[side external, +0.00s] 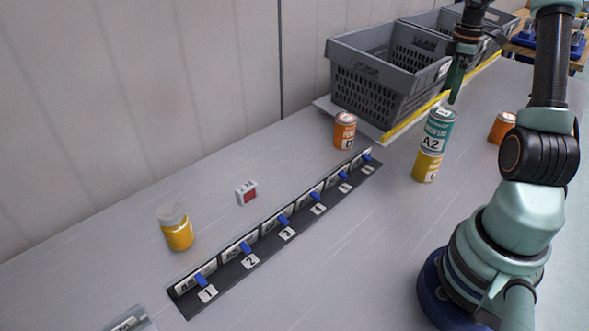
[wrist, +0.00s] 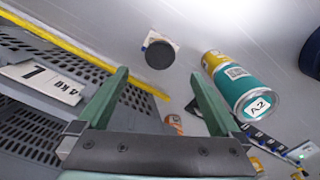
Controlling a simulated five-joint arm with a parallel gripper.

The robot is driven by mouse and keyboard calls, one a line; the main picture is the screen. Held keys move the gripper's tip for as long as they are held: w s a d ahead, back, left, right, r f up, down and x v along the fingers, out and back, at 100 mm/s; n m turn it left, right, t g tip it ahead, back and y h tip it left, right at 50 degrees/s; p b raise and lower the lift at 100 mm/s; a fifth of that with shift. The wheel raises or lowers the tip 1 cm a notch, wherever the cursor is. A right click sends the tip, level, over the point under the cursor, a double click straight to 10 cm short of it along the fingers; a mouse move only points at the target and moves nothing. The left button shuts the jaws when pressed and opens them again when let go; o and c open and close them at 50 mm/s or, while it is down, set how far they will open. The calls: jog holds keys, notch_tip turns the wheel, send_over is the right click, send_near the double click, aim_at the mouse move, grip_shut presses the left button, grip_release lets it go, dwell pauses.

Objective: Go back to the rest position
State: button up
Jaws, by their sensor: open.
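My gripper (side external: 455,98) is open and empty, its green fingers pointing down above the table. In the side view its tips appear near the top of a teal can (side external: 437,128) labelled A2. The teal can stands upright on a yellow can (side external: 427,167). In the wrist view, my gripper (wrist: 158,78) has its fingers spread apart with nothing between them. The teal can (wrist: 249,90) is to the right of the fingers, apart from them, with the yellow can (wrist: 212,60) beyond it.
Grey crates (side external: 352,85) stand at the back behind a yellow edge strip (side external: 405,122). Orange cans (side external: 344,136) (side external: 502,128) stand on the table. A numbered strip (side external: 290,232), a red-white box (side external: 246,193) and a yellow jar (side external: 178,235) occupy the left.

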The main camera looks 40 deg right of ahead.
jog(key=shift+r, duration=0.5)
jog(key=w+a+r+m+t, duration=0.1)
jog(key=w+a+r, duration=0.2)
jog(key=a, duration=0.2)
jog(key=w+a+r+h, duration=0.1)
jog(key=w+a+r, duration=0.15)
jog(key=a, duration=0.35)
jog(key=w+a+r+m+t, duration=0.1)
jog(key=w+a+r, duration=0.15)
jog(key=a, duration=0.25)
jog(key=s+a+m+t, duration=0.1)
jog(key=s+a, duration=0.1)
jog(key=a, duration=1)
jog(key=s+a+f+m+t+y, duration=0.1)
jog(key=s+a+m+t, duration=0.1)
jog(key=a, duration=1)
jog(key=shift+s+f+t, duration=0.15)
jog(key=shift+s+t, duration=0.15)
jog(key=shift+s, duration=0.4)
